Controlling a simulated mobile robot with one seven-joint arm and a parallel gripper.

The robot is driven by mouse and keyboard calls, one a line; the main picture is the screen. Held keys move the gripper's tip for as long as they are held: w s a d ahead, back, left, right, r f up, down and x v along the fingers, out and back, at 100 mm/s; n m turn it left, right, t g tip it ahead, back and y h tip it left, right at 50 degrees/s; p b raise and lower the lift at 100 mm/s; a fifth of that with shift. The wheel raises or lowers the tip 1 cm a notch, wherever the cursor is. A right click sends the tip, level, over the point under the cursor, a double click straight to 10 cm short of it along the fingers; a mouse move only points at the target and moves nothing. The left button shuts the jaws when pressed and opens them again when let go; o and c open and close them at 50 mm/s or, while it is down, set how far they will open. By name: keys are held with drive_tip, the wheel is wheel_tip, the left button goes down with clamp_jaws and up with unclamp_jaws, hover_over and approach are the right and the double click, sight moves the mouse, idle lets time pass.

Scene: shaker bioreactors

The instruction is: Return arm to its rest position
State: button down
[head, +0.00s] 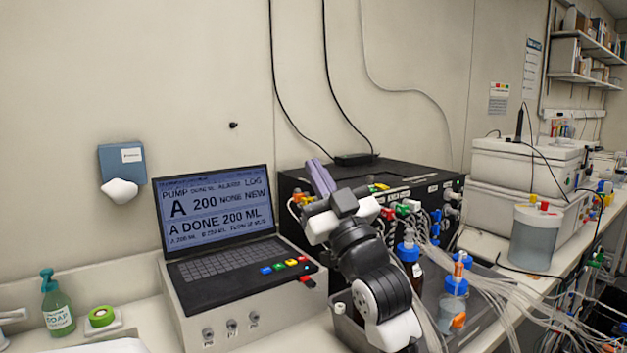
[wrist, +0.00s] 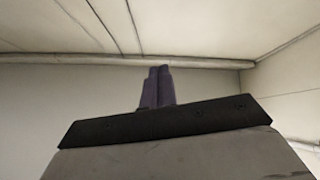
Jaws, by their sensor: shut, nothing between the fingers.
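My arm rises in the middle of the head view, in front of the black pump box (head: 432,180). My gripper (head: 319,165) is at its top, with purple fingers pointing up and a little left. The fingers are together and hold nothing. In the wrist view the gripper (wrist: 159,70) shows as two purple fingers side by side, pointing toward the ceiling and wall. Nothing is near the fingertips there. My arm hides part of the black box's front.
A laptop-like console (head: 215,205) with coloured buttons stands left of my arm. Brown and clear bottles (head: 452,308) with many tubes stand close on the right.

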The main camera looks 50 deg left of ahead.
drive_tip(key=shift+s+d, duration=0.2)
drive_tip(key=shift+s, duration=0.25)
idle(0.3)
